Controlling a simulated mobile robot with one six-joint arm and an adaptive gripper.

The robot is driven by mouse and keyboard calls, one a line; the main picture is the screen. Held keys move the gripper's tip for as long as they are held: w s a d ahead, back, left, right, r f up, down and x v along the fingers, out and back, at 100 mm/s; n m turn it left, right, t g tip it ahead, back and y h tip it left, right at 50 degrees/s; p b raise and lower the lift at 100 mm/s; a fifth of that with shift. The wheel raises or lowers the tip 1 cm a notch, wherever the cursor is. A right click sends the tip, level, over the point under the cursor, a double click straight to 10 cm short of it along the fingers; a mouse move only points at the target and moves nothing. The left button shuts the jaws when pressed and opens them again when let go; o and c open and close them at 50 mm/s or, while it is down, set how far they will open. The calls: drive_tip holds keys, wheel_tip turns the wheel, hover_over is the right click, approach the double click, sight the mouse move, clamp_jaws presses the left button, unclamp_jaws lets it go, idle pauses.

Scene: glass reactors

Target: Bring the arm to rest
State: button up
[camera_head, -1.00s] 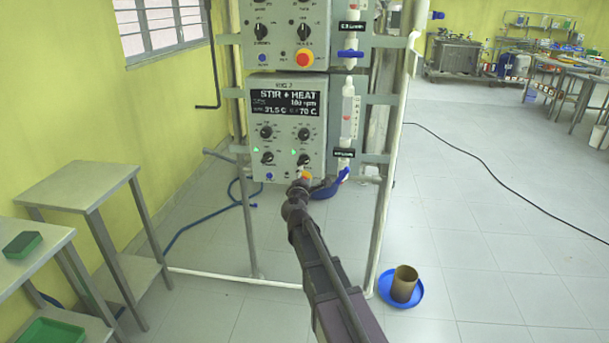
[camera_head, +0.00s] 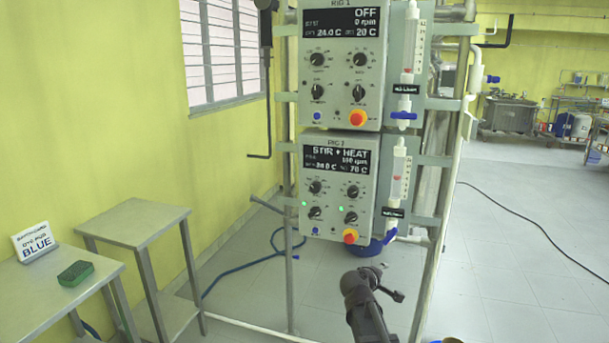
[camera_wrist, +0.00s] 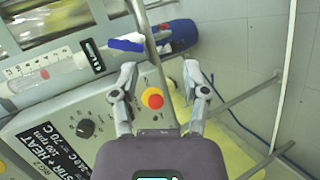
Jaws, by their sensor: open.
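My arm rises from the bottom edge of the head view, right of centre, with my gripper (camera_head: 388,284) at its end, low in front of the rig. In the wrist view both fingers of my gripper (camera_wrist: 160,76) are spread with nothing held between them. The lower control box, reading STIR + HEAT (camera_head: 338,188), stands beyond it. Its red stop knob on a yellow base (camera_wrist: 152,98) appears between the fingers in the wrist view; I cannot tell the exact gap, but no contact shows.
An upper control box reading OFF (camera_head: 341,77) and flow tubes (camera_head: 398,170) are on the metal frame. Steel tables (camera_head: 140,222) stand at left, with a green block (camera_head: 75,273) and BLUE sign (camera_head: 35,242). A black cable (camera_head: 530,222) crosses open floor at right.

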drive_tip(key=s+a+f+m+g+y, duration=0.2)
drive_tip(key=s+f+m+g+y, duration=0.15)
drive_tip(key=s, duration=0.45)
drive_tip(key=s+a+f+m+g+y, duration=0.2)
drive_tip(key=s+f+m+g, duration=0.15)
drive_tip(key=s, duration=0.45)
drive_tip(key=s+a+f+m+g+y, duration=0.2)
drive_tip(key=s+a+f+g+y, duration=0.15)
drive_tip(key=s, duration=0.45)
wheel_tip(320, 180, up, 18)
drive_tip(key=d+p, duration=0.1)
drive_tip(key=p, duration=1.7)
drive_tip(key=shift+w+h, duration=0.3)
